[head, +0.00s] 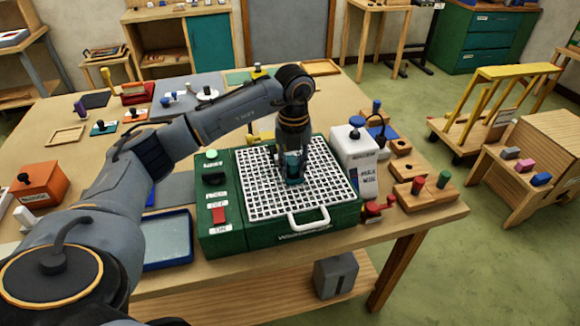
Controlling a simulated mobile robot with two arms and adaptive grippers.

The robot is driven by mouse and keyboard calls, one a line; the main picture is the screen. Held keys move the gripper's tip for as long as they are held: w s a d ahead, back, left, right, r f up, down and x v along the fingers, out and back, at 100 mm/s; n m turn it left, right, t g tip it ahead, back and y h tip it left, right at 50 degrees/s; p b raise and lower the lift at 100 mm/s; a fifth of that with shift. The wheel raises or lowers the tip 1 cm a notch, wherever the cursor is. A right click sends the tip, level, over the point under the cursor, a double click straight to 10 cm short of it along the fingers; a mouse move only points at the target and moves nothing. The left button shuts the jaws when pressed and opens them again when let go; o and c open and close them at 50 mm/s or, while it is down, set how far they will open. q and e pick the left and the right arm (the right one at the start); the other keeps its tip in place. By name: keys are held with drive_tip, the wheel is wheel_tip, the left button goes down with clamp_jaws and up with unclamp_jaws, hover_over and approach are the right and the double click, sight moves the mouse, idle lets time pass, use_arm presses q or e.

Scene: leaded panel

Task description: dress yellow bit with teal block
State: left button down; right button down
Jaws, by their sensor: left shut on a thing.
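My left gripper (292,162) points down over the white grid (262,190) on top of the green machine (330,218). It is shut on a small teal block (294,180), low over the middle of the grid. I cannot tell whether the block touches the grid or a bit. The gripper hides what is directly behind the block. No yellow bit can be made out clearly at the grid. A small yellow thing (257,72) stands at the far side of the table, behind my left arm. My right gripper is not in view.
The machine has a red switch (219,215) at its left and a white handle (308,222) in front. A white box (354,146) and wooden holders (420,192) with coloured knobs stand to its right. A blue-rimmed tray (167,264) lies at its left.

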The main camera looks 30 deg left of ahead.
use_arm(q)
drive_tip(key=shift+w+d, duration=0.25)
idle(0.4)
drive_tip(key=shift+w+d+r, duration=0.1)
drive_tip(key=shift+w+d, duration=0.1)
drive_tip(key=shift+w, duration=0.15)
drive_tip(key=shift+w, duration=0.1)
drive_tip(key=shift+s+a, duration=0.15)
drive_tip(key=shift+s, duration=0.1)
idle(0.3)
drive_tip(key=shift+s+a, duration=0.25)
drive_tip(key=shift+s, duration=0.1)
drive_tip(key=shift+s+a, duration=0.2)
drive_tip(key=shift+s, duration=0.05)
idle(0.3)
drive_tip(key=shift+s+a, duration=0.25)
drive_tip(key=shift+w+d, duration=0.15)
idle(0.5)
drive_tip(key=shift+w+d, duration=0.35)
drive_tip(key=shift+w, duration=0.05)
